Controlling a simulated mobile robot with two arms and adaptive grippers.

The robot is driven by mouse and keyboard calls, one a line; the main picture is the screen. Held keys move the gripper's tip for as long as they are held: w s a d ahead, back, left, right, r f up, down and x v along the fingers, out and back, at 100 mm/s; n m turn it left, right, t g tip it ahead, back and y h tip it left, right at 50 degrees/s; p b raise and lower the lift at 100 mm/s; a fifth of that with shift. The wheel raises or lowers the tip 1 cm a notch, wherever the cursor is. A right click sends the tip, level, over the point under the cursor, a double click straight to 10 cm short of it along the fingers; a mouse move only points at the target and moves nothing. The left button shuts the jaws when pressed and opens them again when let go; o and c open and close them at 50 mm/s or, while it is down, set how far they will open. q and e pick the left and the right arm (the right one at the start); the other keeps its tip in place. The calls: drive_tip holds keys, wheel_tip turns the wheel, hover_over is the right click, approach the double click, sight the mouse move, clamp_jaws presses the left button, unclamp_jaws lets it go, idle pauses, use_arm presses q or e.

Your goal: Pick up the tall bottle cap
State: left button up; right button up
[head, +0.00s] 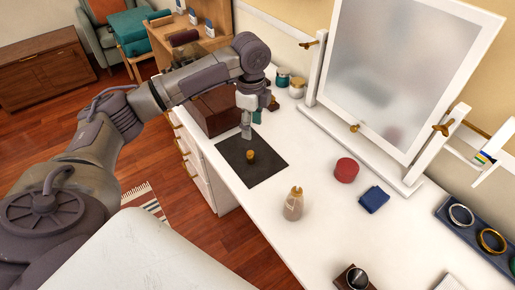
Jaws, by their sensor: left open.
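A small golden-brown cap (250,156) stands on a dark square mat (262,172) on the white dressing table. My left gripper (246,131) points down just above and slightly behind the cap in the head view. It is open, and a gap shows between its fingertips and the cap. A cream bottle (293,206) with a tan, notched-looking top stands on the table, right of and nearer than the mat. My right gripper is not in view.
A dark reddish box (213,112) stands beside the mat, behind my left arm. A red round object (346,170), a blue block (374,199) and a tray of rings (468,226) lie to the right. A framed mirror (400,70) stands at the back.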

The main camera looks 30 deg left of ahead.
sight(250, 152)
use_arm(q)
drive_tip(key=f, duration=0.1)
drive_tip(key=s+f, duration=0.1)
drive_tip(key=f, duration=0.1)
drive_tip(key=shift+s+f, duration=0.1)
drive_tip(key=shift+s, duration=0.05)
drive_tip(key=f, duration=0.3)
drive_tip(key=shift+w, duration=0.2)
drive_tip(key=shift+f, duration=0.95)
wheel_tip(250, 152, down, 4)
drive_tip(key=shift+a+r, duration=0.1)
drive_tip(key=shift+r, duration=0.05)
drive_tip(key=shift+f, duration=0.3)
drive_tip(key=c, duration=0.8)
drive_tip(key=shift+c, duration=0.5)
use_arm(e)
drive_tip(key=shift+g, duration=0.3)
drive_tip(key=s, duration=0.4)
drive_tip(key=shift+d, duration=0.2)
